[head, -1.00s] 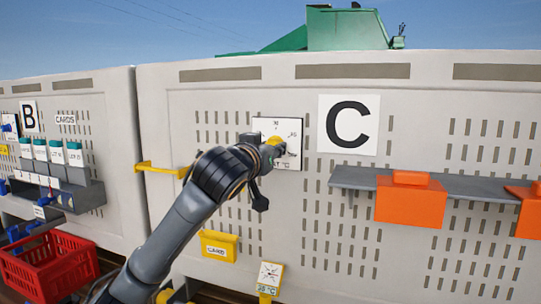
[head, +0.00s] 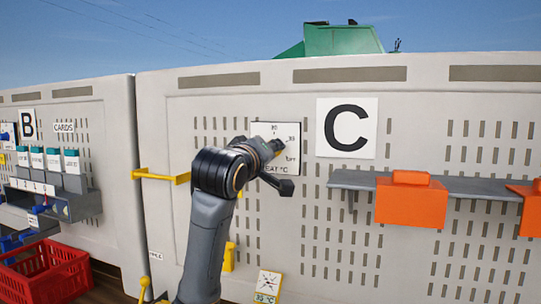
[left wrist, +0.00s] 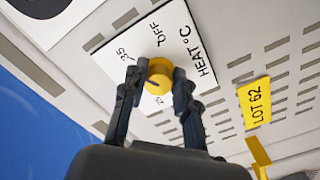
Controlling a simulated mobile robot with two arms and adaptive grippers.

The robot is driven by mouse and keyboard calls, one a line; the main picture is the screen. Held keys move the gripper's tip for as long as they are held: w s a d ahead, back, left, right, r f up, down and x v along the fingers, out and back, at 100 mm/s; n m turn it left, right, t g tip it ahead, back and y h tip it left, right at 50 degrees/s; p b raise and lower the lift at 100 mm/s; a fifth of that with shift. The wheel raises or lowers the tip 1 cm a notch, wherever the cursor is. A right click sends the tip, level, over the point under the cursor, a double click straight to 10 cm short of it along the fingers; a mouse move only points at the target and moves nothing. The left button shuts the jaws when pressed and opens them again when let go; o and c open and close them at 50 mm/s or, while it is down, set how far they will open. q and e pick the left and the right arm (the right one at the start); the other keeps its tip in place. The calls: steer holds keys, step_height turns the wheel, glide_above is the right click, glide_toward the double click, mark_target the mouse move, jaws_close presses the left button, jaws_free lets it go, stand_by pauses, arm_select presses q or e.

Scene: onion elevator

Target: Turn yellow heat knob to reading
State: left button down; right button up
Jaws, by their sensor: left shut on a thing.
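The yellow heat knob (left wrist: 159,76) sits on a white dial plate (left wrist: 125,50) marked "35", "OFF" and "HEAT °C". My left gripper (left wrist: 157,74) has one finger on each side of the knob and is shut on it. In the head view the dial plate (head: 289,163) is on the grey panel, left of the "C" sign, and my left gripper (head: 277,147) covers much of its middle. A small dark mark shows on the knob's face, but its exact setting is unclear. A card (head: 268,286) low on the panel appears to read "35 °C". My right gripper is not in view.
A grey shelf (head: 350,181) with orange boxes (head: 410,202) juts out at right. A yellow handle (head: 160,177) sticks out left of my arm. A red crate (head: 45,275) stands at lower left. A yellow "LOT 62" tag (left wrist: 255,102) shows in the left wrist view.

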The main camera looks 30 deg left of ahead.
arm_select(q)
steer(key=shift+r+n, duration=0.1)
steer(key=shift+n, duration=0.2)
steer(key=c, duration=1)
jaws_free()
steer(key=shift+a, duration=0.1)
steer(key=v, duration=1.2)
steer(key=shift+s, duration=0.1)
